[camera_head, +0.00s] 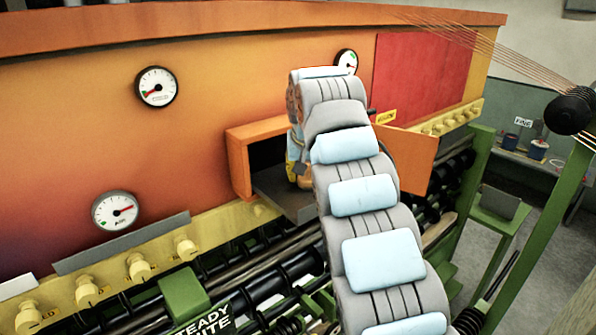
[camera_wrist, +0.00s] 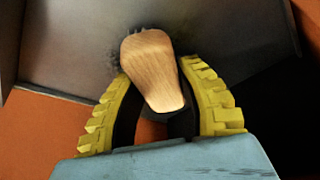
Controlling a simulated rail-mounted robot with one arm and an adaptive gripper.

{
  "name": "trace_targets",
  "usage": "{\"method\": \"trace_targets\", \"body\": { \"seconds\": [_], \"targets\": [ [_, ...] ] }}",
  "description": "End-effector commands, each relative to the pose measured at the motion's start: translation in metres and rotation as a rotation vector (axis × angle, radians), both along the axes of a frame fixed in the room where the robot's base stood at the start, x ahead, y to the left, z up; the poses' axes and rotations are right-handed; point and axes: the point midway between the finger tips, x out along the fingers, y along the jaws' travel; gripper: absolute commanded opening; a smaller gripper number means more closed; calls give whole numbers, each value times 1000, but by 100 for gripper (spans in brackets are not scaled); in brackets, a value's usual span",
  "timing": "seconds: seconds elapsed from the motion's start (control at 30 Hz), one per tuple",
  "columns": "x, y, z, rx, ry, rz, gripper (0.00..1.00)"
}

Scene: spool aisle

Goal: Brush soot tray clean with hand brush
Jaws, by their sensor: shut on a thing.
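In the wrist view my gripper (camera_wrist: 160,112) has its two yellow ridged fingers shut on the wooden handle of the hand brush (camera_wrist: 153,66). Dark bristles show around the far end of the brush, against or just above the grey metal surface of the soot tray (camera_wrist: 70,45). I cannot tell if the bristles touch it. In the head view the tray (camera_head: 285,195) sits in an orange box-like opening, and my arm reaches to it from the lower right. My arm hides the brush and most of my gripper there. Dark patches lie on the tray near the bristles.
An orange door (camera_head: 408,155) stands open right of the opening. Gauges (camera_head: 156,87) are on the orange panel. Yellow knobs (camera_head: 138,267) and dark rollers (camera_head: 265,295) run below it. A green frame (camera_head: 545,225) and copper-coloured wires (camera_head: 480,45) are at the right.

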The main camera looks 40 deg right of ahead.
Motion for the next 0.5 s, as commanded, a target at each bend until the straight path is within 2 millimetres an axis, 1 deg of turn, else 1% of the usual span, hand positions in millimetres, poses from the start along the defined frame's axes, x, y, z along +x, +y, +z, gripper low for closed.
{"method": "trace_targets", "body": {
  "seconds": [0.27, 0.5],
  "targets": [
    [-2, -18, 1, 2, 1, -3, 0],
    [-1, -20, 0, 1, 0, 0, 0]
  ]
}}
